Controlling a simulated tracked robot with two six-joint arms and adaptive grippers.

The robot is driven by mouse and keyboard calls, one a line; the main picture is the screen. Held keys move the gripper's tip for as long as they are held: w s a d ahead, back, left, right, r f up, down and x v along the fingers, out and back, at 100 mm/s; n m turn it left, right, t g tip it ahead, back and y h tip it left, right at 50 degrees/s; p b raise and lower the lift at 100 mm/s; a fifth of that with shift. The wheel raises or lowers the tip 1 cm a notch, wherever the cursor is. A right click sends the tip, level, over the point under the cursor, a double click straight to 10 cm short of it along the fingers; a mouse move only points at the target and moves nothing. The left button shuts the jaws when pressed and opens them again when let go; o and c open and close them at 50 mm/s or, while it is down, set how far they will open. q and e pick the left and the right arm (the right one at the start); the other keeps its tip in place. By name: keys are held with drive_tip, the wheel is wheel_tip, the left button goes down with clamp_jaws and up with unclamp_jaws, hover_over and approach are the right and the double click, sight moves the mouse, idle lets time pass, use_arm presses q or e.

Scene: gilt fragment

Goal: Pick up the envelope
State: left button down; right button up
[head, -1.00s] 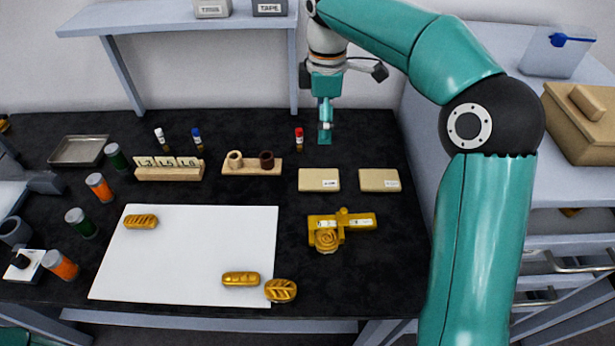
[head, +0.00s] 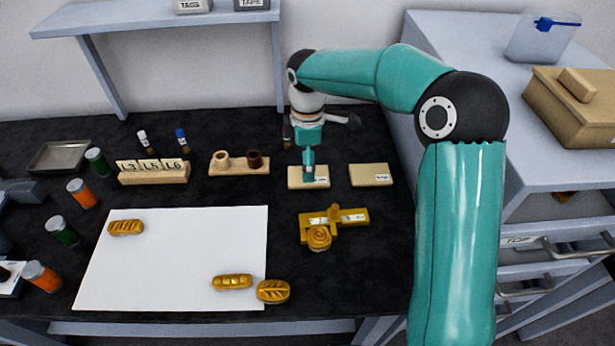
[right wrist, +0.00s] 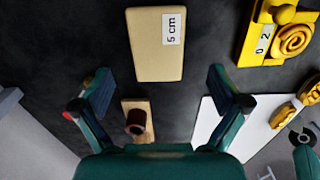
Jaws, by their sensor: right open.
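Two flat tan packets, which look like envelopes, lie side by side on the dark bench top: a left one (head: 295,181) and a right one (head: 371,175). My right gripper (head: 308,177) points down over the left packet and covers part of it. In the right wrist view, my open right gripper (right wrist: 159,83) has its fingers apart, with a packet (right wrist: 155,50) labelled "5 cm" ahead between and beyond the fingertips. Nothing is held. I cannot tell the exact height of the fingers above the packet. My left gripper is not in view.
A yellow tool with a coiled part (head: 334,219) lies in front of the packets. A wooden holder (head: 239,167) stands left of them. A white sheet (head: 170,255) bears gilt pieces. A drawer cabinet (head: 455,60) stands at right, a shelf (head: 150,18) behind.

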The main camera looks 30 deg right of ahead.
drive_tip(key=f, duration=0.4)
drive_tip(key=shift+w+f, duration=0.2)
drive_tip(key=shift+f, duration=0.1)
drive_tip(key=c, duration=1)
